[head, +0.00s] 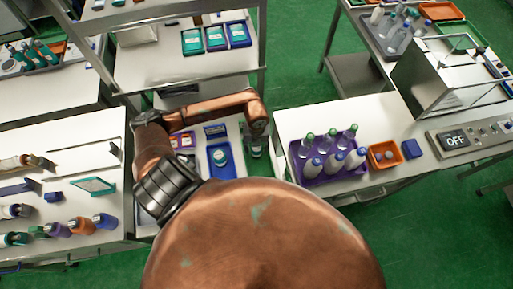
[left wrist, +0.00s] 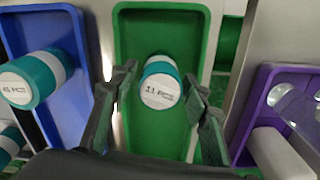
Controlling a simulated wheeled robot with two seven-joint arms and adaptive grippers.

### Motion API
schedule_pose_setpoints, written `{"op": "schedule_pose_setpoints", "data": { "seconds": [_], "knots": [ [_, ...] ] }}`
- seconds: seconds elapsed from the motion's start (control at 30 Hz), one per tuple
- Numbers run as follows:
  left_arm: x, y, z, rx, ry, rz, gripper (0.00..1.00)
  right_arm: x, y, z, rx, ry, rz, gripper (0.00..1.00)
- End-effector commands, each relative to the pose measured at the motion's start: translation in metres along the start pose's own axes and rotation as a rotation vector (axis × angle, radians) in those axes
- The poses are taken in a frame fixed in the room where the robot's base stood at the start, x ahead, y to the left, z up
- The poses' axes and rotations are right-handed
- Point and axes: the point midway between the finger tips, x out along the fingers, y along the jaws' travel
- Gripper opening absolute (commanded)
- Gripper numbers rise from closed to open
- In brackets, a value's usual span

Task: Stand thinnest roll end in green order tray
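The green tray (left wrist: 185,28) fills the middle of the left wrist view. In it a teal roll with a white band (left wrist: 160,84) appears to stand on end, its white round label, reading about "11", facing up. My left gripper (left wrist: 160,74) is open, one dark finger on each side of the roll, with a gap on both sides. In the head view, my left gripper (head: 256,150) is over the green tray and hides most of it. My right gripper is not in view.
A purple tray (head: 308,178) with several bottles is to the right, beside an orange bin (head: 384,165). Several rolls (head: 57,229) are at the left table's front.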

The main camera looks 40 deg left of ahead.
Motion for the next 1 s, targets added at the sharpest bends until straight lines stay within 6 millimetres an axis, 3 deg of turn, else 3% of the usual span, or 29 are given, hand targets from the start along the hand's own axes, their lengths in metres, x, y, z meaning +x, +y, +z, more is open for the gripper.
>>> {"op": "schedule_pose_setpoints", "data": {
  "seconds": [0.47, 1.0],
  "knots": [
    [-0.008, -0.001, 0.001, 0.001, -0.003, -0.002, 0.5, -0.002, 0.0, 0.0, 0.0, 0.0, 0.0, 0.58],
    [-0.107, -0.001, 0.001, 0.001, -0.003, -0.001, 0.5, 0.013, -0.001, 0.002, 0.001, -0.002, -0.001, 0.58]
  ]
}}
